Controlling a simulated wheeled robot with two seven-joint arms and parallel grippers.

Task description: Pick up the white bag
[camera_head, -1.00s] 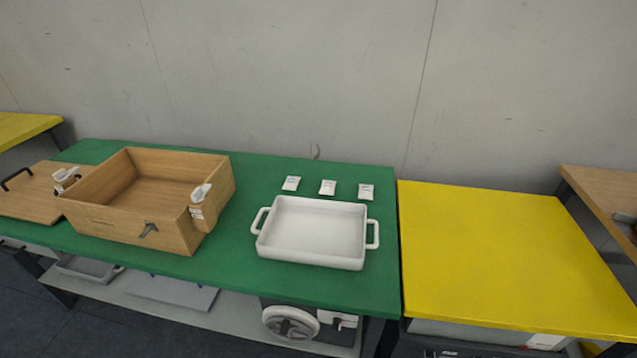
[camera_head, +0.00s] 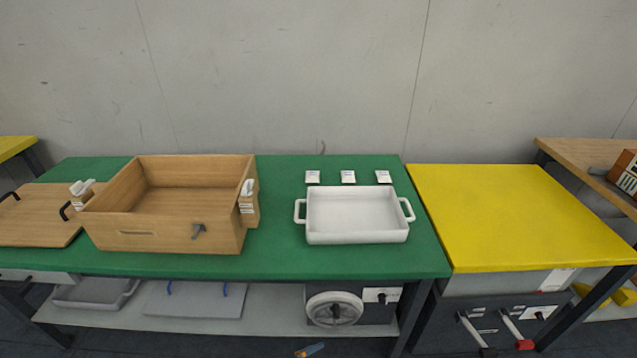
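Three small white bags lie in a row on the green table, behind the white tray: a left one (camera_head: 312,177), a middle one (camera_head: 348,177) and a right one (camera_head: 383,177). Each has small dark print that I cannot read. The white two-handled tray (camera_head: 356,238) looks empty. Neither of my grippers shows in the head view.
The yellow table (camera_head: 530,215) at right is bare. Green table (camera_head: 275,225) is clear between box and tray.

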